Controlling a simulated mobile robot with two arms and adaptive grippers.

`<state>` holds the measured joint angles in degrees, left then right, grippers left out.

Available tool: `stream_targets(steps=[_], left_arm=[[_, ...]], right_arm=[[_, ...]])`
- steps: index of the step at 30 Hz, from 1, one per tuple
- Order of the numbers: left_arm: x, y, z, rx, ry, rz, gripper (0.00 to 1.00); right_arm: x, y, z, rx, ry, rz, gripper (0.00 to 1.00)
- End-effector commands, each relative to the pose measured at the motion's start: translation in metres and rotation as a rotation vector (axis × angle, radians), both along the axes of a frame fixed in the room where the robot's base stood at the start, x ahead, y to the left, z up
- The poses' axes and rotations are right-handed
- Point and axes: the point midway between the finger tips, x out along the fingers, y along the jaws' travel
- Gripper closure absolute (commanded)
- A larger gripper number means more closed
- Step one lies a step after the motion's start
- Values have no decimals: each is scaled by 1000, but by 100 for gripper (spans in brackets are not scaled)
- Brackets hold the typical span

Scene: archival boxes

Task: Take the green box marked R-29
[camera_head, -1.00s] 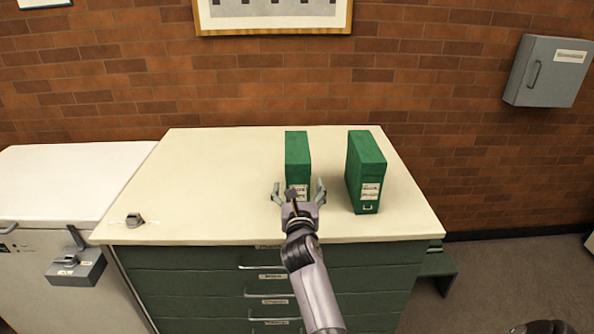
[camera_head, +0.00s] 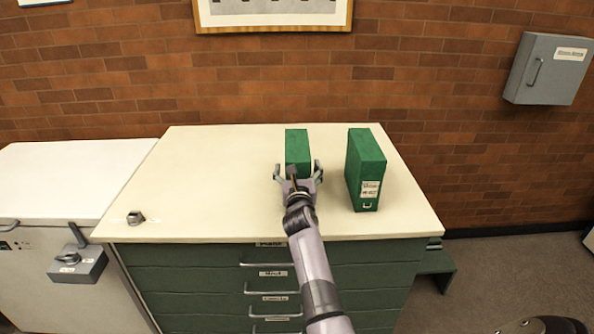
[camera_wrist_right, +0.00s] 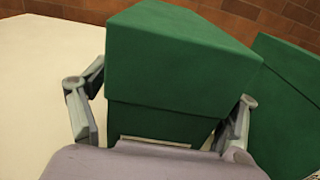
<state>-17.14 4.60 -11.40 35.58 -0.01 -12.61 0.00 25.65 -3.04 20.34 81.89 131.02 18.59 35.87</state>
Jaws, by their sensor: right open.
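Two green boxes stand upright on the cream top of the cabinet. My right gripper (camera_head: 298,170) is open, with one finger on each side of the lower front of the left green box (camera_head: 297,144). In the right wrist view this box (camera_wrist_right: 175,60) rises between the two spread fingers, which do not look closed on it. Its front label is hidden by my gripper in the head view, so I cannot read its mark. The right green box (camera_head: 366,165) has a white label too small to read surely. My left gripper is not in view.
The cabinet top (camera_head: 220,185) is clear to the left of the boxes, except for a small grey object (camera_head: 136,218) near its front left corner. A white chest (camera_head: 60,185) stands at the left. A brick wall is behind, with a grey wall box (camera_head: 546,70).

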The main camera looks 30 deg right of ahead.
Motion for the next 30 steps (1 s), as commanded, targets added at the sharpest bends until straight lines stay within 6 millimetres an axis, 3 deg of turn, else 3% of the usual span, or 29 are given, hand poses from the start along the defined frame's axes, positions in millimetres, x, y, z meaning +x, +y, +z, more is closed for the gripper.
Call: stream_targets(steps=[2,30], left_arm=[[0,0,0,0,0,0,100],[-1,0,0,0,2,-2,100]], right_arm=[[0,0,0,0,0,0,19],[0,0,0,-1,1,0,82]])
